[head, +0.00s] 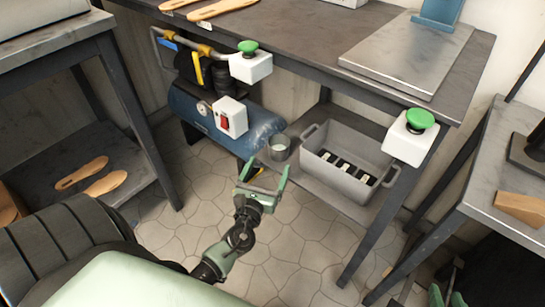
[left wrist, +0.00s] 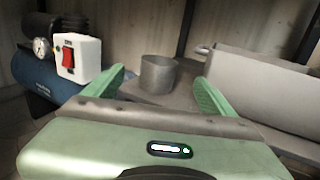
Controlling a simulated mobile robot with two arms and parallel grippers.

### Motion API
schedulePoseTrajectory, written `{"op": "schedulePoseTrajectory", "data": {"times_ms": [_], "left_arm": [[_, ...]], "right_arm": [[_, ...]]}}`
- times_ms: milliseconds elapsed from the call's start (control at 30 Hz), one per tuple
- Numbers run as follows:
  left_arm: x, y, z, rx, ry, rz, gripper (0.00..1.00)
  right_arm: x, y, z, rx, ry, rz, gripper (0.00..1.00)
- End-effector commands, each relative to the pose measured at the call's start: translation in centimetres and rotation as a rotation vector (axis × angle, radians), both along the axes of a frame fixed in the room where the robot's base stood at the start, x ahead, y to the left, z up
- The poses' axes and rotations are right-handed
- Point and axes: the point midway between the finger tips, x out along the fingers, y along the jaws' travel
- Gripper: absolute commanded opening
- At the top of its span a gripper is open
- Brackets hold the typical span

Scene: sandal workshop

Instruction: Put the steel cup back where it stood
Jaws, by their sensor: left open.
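The steel cup (head: 279,148) stands upright on the low shelf (head: 318,189) under the workbench, between the blue compressor and the grey crate. My left gripper (head: 265,172) is open and empty just in front of the cup. In the left wrist view the cup (left wrist: 158,75) shows beyond and between the two green fingers, and the fingers do not appear to touch it. The inside of the cup is only partly visible. My right gripper (head: 447,298) shows only in part at the bottom right edge, far from the cup.
The blue compressor (head: 262,125) with a red switch stands left of the cup. The grey crate (head: 330,172) with dark items is close on its right. The benchtop (head: 300,40) overhangs the shelf, and a bench leg (head: 378,228) stands at right. The tiled floor in front is clear.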

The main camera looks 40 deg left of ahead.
Motion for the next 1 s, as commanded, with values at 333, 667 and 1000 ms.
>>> {"op": "schedulePoseTrajectory", "data": {"times_ms": [333,667,1000], "left_arm": [[-2.5,-0.2,3.1,-0.754,-0.231,0.132,0.85],[-6.6,-8.0,3.2,-2.155,-0.375,0.460,0.85],[-10.1,-17.4,5.3,-2.840,-0.185,0.806,0.85]], "right_arm": [[0.0,0.0,-0.1,-0.001,0.003,-0.001,0.30],[0.0,0.0,-0.1,-0.001,0.002,-0.001,0.30],[0.0,0.0,-0.1,-0.001,0.002,-0.001,0.30]]}}
